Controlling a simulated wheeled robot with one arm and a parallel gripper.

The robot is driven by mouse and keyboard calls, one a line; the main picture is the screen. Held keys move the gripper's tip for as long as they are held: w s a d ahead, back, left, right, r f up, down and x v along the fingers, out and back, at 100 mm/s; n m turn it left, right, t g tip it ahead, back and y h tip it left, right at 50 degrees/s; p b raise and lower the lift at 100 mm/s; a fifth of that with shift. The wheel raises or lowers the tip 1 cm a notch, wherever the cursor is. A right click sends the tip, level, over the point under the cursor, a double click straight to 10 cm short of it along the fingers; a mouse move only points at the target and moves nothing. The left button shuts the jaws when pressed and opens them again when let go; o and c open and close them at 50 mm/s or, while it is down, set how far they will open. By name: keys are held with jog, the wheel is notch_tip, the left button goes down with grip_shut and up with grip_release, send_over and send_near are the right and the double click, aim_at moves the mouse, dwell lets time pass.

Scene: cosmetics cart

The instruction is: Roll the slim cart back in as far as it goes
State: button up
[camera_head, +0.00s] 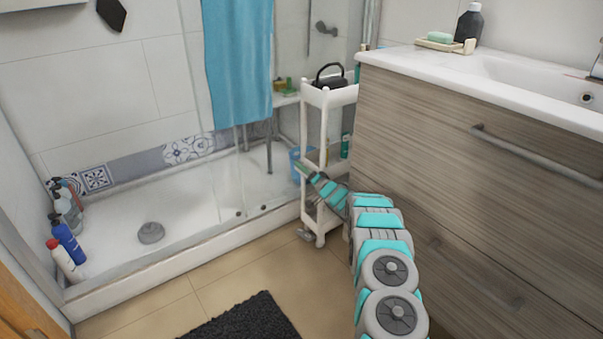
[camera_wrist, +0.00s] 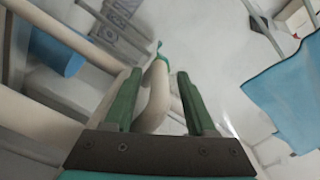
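The slim white cart (camera_head: 322,98) stands between the shower and the vanity cabinet, with its front end sticking out past the cabinet's side. My gripper (camera_head: 302,171) is at the cart's front, at about mid-height, beside an upright post. In the wrist view my gripper (camera_wrist: 158,76) has its two green fingers apart, with a pale curved bar (camera_wrist: 156,98), apparently part of the cart, between them. The bar lies nearer the left finger, with a gap to the right one. My arm hides part of the cart's lower shelves.
The wood-fronted vanity (camera_head: 450,150) stands close on the right of the cart. The shower tray's raised edge (camera_head: 190,258) runs along the left. A black bag-like item (camera_head: 330,76) sits on the cart's top. A dark mat (camera_head: 245,318) lies on the floor in front.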

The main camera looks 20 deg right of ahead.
jog(key=shift+s+f, duration=0.15)
jog(key=shift+f, duration=0.1)
dwell(0.3)
jog(key=v, duration=0.7)
jog(key=shift+s+d+b, duration=0.2)
jog(key=shift+s+b, duration=0.1)
jog(key=shift+b, duration=0.05)
dwell(0.4)
